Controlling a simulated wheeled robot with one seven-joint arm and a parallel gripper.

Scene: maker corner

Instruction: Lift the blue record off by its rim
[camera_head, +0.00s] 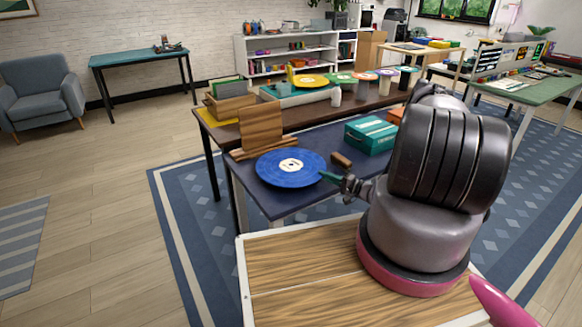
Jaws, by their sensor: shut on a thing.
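The blue record (268,169), with a pale centre label, is over the near left part of the dark blue table (290,207). It looks nearly level. I cannot tell whether there is a gap under it. My gripper (328,176) reaches in from the right, and its green fingertips are shut on the record's right rim. The fingers are small in this view, and my arm covers the area to their right.
A wooden stand (262,121) rises behind the record. A small brown block (341,159) and a teal box (370,135) stand to the right.

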